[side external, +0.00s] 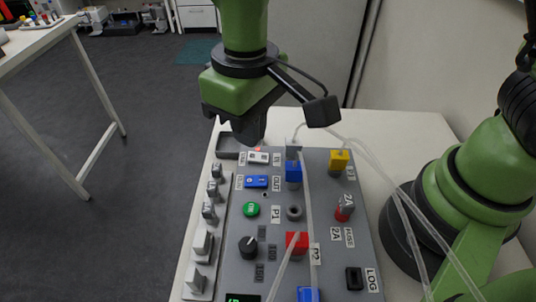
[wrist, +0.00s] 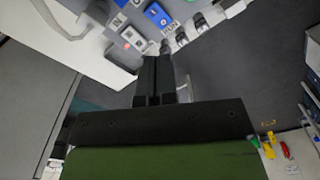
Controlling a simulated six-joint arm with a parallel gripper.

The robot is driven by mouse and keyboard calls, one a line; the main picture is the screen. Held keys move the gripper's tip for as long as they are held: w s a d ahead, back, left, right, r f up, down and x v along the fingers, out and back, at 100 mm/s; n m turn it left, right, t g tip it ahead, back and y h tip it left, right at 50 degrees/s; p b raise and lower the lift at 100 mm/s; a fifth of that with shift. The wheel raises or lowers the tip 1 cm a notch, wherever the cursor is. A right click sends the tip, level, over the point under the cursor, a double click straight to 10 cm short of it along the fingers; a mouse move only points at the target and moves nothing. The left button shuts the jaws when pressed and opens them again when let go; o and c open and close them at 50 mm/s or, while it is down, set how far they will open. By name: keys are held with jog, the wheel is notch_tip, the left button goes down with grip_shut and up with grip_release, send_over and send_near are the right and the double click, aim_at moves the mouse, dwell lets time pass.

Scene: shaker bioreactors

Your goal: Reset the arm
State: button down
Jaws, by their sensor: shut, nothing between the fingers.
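My gripper (side external: 250,132) hangs over the far left edge of the grey control panel (side external: 328,243) in the side view. Its fingers are together and hold nothing. In the wrist view my gripper (wrist: 153,62) points toward the panel edge, near a white rocker switch (wrist: 131,37) and a blue switch (wrist: 158,14). In the side view the white switch (side external: 258,158) and blue switch (side external: 256,182) lie just below the fingertips. I cannot tell whether the fingertips touch anything.
The panel bears a green button (side external: 251,209), a black knob (side external: 248,247), a red block (side external: 297,243), a blue block (side external: 293,172) and a yellow block (side external: 339,161). Clear tubes (side external: 385,185) run across the right. Open floor (side external: 140,190) lies left, beside another table (side external: 35,36).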

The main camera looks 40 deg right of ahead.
jog(key=s+d+r+m+t+y, duration=0.2)
jog(key=d+r+m+t, duration=0.1)
jog(key=d+r, duration=0.65)
jog(key=s+d+r+m+t, duration=0.3)
jog(key=s+d+r+t, duration=0.1)
jog(key=s, duration=0.5)
jog(key=shift+s+d+r+m, duration=0.15)
jog(key=shift+d+r+m, duration=0.25)
jog(key=shift+d+r, duration=0.4)
